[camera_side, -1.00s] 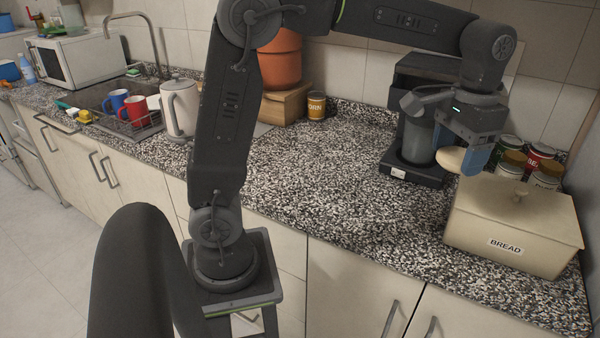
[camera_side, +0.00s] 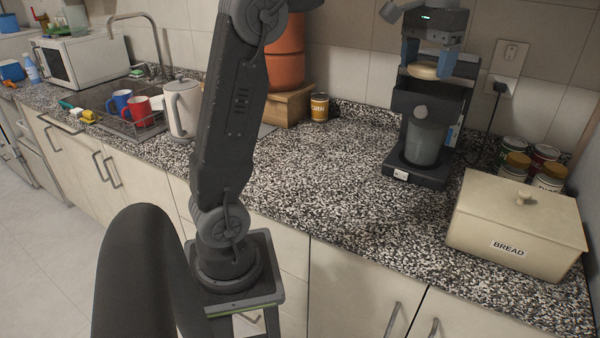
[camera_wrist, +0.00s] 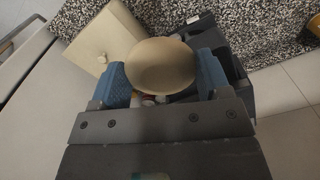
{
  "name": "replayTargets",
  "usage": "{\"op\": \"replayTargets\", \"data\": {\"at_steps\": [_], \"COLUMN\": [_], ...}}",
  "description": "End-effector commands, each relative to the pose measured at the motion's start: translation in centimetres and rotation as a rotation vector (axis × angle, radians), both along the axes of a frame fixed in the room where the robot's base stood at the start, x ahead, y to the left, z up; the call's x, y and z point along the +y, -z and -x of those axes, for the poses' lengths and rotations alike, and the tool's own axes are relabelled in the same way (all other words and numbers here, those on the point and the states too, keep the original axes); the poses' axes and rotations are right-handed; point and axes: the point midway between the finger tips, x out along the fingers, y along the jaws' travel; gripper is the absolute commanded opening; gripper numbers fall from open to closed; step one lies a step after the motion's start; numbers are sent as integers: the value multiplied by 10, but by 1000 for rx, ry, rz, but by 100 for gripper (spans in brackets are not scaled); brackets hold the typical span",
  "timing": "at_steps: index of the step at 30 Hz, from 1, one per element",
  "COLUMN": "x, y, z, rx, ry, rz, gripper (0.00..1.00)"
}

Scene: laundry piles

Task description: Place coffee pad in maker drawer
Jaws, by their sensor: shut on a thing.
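My gripper (camera_side: 429,64) is shut on the coffee pad (camera_side: 423,71), a pale tan disc held between its two blue fingers. In the side view it is over the top of the black coffee maker (camera_side: 402,168). The coffee pad (camera_wrist: 160,66) also shows large between the fingers in the wrist view. A grey translucent jug (camera_side: 425,142) stands in the maker. The inside of the drawer cannot be made out.
A cream bread box (camera_side: 515,228) stands right of the maker, with several cans (camera_side: 516,164) behind it. A wall socket (camera_side: 507,62) with a cable is behind. The speckled counter (camera_side: 310,185) left of the maker is clear.

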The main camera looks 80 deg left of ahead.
Motion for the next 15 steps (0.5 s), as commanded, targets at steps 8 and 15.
{"op": "replayTargets", "data": {"at_steps": [8, 15], "x": [127, 185], "y": [0, 0], "z": [49, 91], "rx": [0, -1], "ry": [-374, -574], "rz": [0, 0], "gripper": [45, 45]}}
